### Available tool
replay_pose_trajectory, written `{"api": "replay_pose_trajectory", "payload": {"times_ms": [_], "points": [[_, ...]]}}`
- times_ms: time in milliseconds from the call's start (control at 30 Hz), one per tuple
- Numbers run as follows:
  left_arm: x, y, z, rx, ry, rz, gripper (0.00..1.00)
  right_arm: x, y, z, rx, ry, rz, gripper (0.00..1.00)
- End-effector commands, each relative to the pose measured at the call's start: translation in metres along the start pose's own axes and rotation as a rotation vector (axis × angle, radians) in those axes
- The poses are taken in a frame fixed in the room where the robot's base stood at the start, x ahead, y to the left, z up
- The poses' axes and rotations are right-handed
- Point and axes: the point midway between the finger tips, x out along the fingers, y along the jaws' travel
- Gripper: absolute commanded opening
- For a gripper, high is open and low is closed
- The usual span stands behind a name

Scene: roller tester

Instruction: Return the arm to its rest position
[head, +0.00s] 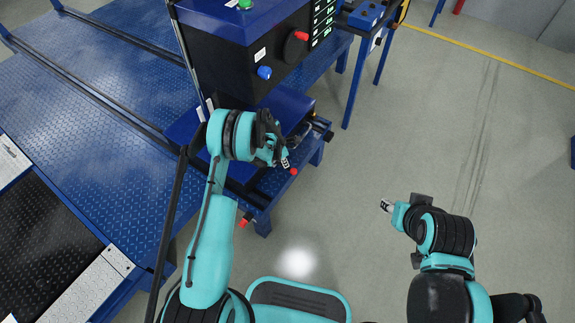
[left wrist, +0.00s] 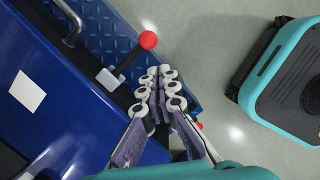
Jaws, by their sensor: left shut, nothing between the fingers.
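My left arm (head: 211,235) reaches forward from the bottom left in the head view. Its gripper (head: 286,161) is beside the blue machine's lower right edge, close to a red-tipped part. In the left wrist view the left gripper (left wrist: 165,78) is shut and empty, its fingers together. A lever with a red ball knob (left wrist: 148,40) stands just beyond the fingertips, apart from them in the picture. My right gripper (head: 387,206) hangs over bare floor at the right in the head view. It is too small there to tell whether it is open or shut.
The blue cabinet (head: 222,62) with a red-tipped switch (head: 301,36) and blue knob (head: 264,72) stands beyond my left gripper. Blue tread-plate decking (head: 110,75) fills the left. Grey floor (head: 345,165) between my arms is clear. A yellow line (head: 490,60) crosses the floor at back.

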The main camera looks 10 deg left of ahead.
Motion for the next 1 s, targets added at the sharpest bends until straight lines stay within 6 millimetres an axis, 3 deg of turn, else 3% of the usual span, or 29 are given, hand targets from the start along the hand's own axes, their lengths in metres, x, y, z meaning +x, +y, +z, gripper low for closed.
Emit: {"api": "replay_pose_trajectory", "payload": {"times_ms": [433,567,667,767,1000], "points": [[0.0,0.0,0.0,0.001,0.0,0.0,0.0,0.0,0.0,0.0,0.0,0.0,0.0,0.4],[-0.018,0.001,0.005,0.049,-0.002,0.011,0.0,0.0,0.0,0.0,0.0,0.0,0.0,0.4],[-0.056,0.001,0.014,0.157,-0.007,0.035,0.0,0.0,0.0,0.0,0.0,0.0,0.0,0.4],[-0.108,-0.002,0.022,0.318,-0.007,0.073,0.0,0.0,0.0,0.0,0.0,0.0,0.0,0.4],[-0.229,-0.03,0.026,0.738,0.017,0.171,0.0,0.0,0.0,0.0,0.0,0.0,0.0,0.4]]}}
